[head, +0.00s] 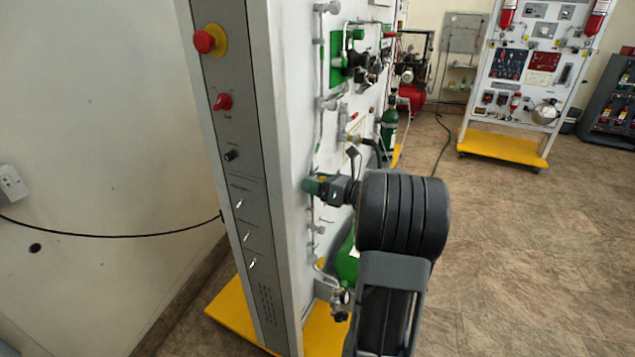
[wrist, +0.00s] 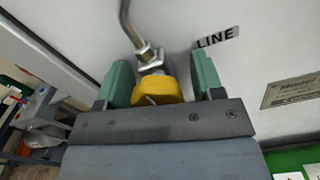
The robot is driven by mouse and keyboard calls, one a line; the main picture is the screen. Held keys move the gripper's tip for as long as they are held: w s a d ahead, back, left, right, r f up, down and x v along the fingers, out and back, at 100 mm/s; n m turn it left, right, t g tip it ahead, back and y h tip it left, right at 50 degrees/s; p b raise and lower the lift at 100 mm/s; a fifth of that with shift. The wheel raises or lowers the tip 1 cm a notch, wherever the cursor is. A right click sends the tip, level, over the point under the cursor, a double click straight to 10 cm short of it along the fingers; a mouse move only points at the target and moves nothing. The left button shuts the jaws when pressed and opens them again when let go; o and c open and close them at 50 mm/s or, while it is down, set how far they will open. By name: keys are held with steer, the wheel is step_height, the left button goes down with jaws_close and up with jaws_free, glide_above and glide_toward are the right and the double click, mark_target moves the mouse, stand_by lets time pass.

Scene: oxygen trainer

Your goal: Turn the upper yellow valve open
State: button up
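The yellow valve (wrist: 157,92) shows in the wrist view, just beyond my gripper's front plate, below a metal pipe and nut. My gripper (wrist: 163,84) has its two green fingers apart, one on each side of the valve. A gap shows between the valve and the right finger; the left finger is very close to it, and I cannot tell whether it touches. In the head view my gripper (head: 318,186) reaches the white panel's face. The valve it surrounds is hidden there.
The trainer panel (head: 285,120) carries pipes, fittings and a green block (head: 336,60). A red emergency knob (head: 204,42) is on its side face. A green cylinder (head: 347,262) stands low behind my arm. Open floor (head: 530,240) lies to the right.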

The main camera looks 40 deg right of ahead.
steer(key=c, duration=0.8)
steer(key=shift+f+n+b, duration=0.3)
steer(key=shift+n+b, duration=0.8)
steer(key=shift+b, duration=0.15)
steer(key=shift+r+n+b, duration=0.15)
steer(key=shift+n+b, duration=0.6)
steer(key=shift+n, duration=0.25)
steer(key=shift+r+n, duration=0.15)
steer(key=shift+n, duration=0.15)
steer(key=o, duration=0.7)
steer(key=shift+d, duration=0.15)
steer(key=shift+o, duration=1.3)
